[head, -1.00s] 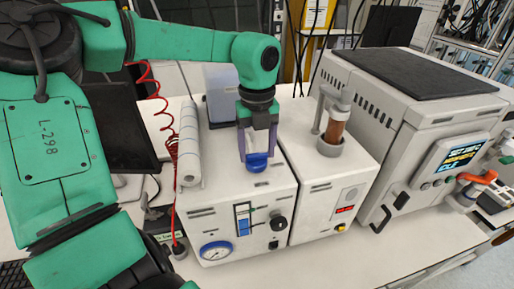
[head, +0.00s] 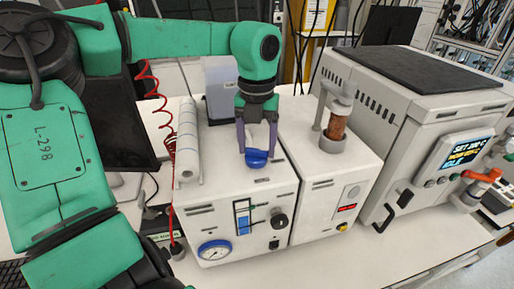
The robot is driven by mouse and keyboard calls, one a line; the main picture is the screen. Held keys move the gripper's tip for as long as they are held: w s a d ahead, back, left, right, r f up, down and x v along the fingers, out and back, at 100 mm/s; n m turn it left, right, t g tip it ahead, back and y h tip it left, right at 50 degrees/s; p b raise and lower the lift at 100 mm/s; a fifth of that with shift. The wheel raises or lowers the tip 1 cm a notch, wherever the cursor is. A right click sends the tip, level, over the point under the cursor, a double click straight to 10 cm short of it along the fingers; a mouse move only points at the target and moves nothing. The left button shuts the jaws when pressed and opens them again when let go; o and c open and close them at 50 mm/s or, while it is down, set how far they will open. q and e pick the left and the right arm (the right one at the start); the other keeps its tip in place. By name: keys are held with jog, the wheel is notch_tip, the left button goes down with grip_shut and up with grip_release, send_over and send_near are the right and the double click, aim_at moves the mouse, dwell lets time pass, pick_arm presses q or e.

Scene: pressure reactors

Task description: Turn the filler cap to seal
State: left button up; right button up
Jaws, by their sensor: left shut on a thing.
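The blue filler cap (head: 256,159) sits on the top of the white left-hand unit (head: 222,205), near its front edge. My left gripper (head: 257,150) points straight down over it, with its two purple-grey fingers closed on the cap. The cap's raised grip lies between the fingertips, and its lower rim shows beneath them. I cannot tell how far the cap is turned. My right gripper is not in view.
A pressure gauge (head: 215,250) and a black knob (head: 279,221) are on the unit's front. A paper roll (head: 188,150) lies left of the cap. A brown cylinder (head: 337,128) stands in a holder to the right. A large reactor (head: 420,120) stands further right.

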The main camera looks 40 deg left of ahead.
pick_arm(q)
jog(key=m, duration=0.2)
jog(key=shift+m, duration=0.4)
jog(key=m, duration=0.3)
jog(key=shift+r+m, duration=0.1)
jog(key=shift+m, duration=0.2)
jog(key=m, duration=0.6)
jog(key=shift+a, duration=0.1)
jog(key=o, duration=1.4)
